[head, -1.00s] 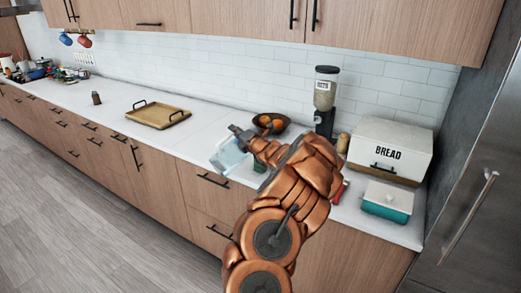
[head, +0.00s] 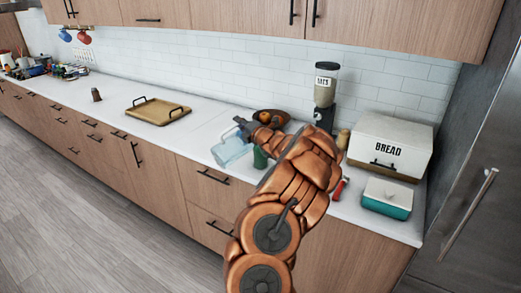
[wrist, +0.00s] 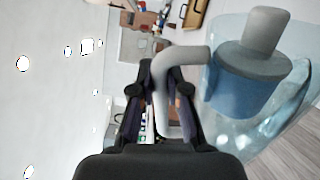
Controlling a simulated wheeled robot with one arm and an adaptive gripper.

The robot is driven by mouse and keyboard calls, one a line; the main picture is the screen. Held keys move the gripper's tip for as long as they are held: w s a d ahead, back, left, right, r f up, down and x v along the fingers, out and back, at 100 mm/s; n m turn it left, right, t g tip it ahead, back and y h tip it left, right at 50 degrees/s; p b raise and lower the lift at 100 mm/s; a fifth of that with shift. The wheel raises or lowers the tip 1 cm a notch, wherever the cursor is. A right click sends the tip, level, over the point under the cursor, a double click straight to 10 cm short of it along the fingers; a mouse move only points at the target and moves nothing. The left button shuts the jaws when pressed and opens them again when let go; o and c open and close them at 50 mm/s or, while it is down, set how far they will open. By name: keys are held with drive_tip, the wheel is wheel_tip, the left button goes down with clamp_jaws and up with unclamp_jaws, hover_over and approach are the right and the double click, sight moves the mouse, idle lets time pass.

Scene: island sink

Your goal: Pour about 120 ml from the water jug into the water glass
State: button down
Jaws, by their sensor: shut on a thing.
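The water jug (head: 232,153) is clear with a pale blue tint. It shows left of my gripper (head: 243,125) in the head view, tilted, over the front part of the counter. In the wrist view my gripper (wrist: 170,105) is shut on the jug's grey handle (wrist: 187,56), and the jug's clear body (wrist: 222,45) with blue contents fills the right side. I cannot tell whether the jug touches the counter. I cannot make out a clear water glass. A green object (head: 260,158) stands just right of the jug, partly hidden by my arm.
A dark bowl of oranges (head: 283,117) and an oats dispenser (head: 325,92) stand behind my arm. A bread box (head: 390,145) and a teal container with a white lid (head: 387,198) are to the right.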

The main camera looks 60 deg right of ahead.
drive_tip(key=shift+s+d+r+m, duration=0.15)
drive_tip(key=shift+d+r+m, duration=0.1)
drive_tip(key=shift+d, duration=0.25)
drive_tip(key=shift+s+d+r+m, duration=0.15)
drive_tip(key=shift+d+r+m, duration=0.1)
drive_tip(key=shift+d, duration=0.25)
drive_tip(key=shift+a, duration=0.1)
drive_tip(key=shift+w+a, duration=0.1)
drive_tip(key=shift+a, duration=0.05)
drive_tip(key=shift+d+r+m, duration=0.15)
drive_tip(key=shift+d+m, duration=0.2)
drive_tip(key=shift+m, duration=0.05)
idle(1.6)
